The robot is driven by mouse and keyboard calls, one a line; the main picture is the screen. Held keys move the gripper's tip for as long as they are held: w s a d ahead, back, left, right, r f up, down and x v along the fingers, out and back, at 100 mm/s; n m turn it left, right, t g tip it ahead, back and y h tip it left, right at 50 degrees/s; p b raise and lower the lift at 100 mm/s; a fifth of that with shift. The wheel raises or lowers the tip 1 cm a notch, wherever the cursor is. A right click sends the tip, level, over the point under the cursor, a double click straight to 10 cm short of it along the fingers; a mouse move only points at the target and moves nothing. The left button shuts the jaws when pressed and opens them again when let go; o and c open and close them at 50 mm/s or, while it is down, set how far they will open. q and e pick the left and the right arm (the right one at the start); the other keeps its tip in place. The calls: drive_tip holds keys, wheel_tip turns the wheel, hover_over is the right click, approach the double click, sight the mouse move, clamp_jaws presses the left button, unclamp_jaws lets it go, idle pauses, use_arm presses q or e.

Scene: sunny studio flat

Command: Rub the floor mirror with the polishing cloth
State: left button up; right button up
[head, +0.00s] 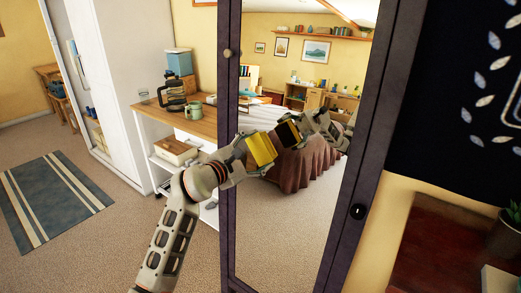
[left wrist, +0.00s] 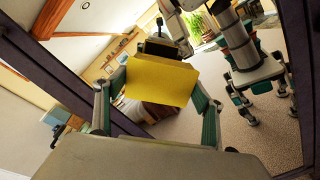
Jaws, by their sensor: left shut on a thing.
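The floor mirror (head: 300,215) stands upright in a dark purple frame in the middle of the head view; its glass reflects the room and my arm. My left gripper (head: 243,152) is shut on the yellow polishing cloth (head: 261,149), holding it in front of the glass. The cloth's reflection shows just right of it, with a small gap seeming to lie between them; I cannot tell for sure whether it touches. In the left wrist view the cloth (left wrist: 160,80) spans the space between both fingers, with the mirror glass (left wrist: 265,120) beyond. My right gripper is not in view.
Left of the mirror stands a white trolley with a wooden top (head: 200,128), holding a coffee maker (head: 172,95) and a green mug (head: 193,110). A striped rug (head: 55,200) lies at the left. A reddish wooden surface (head: 440,250) with a plant is at the right.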

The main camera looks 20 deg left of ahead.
use_arm(q)
drive_tip(key=shift+s+a, duration=0.1)
drive_tip(key=shift+s, duration=0.15)
drive_tip(key=shift+s+a, duration=0.25)
drive_tip(key=shift+s, duration=0.4)
drive_tip(key=shift+s+a+r, duration=0.15)
drive_tip(key=shift+s+a, duration=0.05)
drive_tip(key=shift+s, duration=0.25)
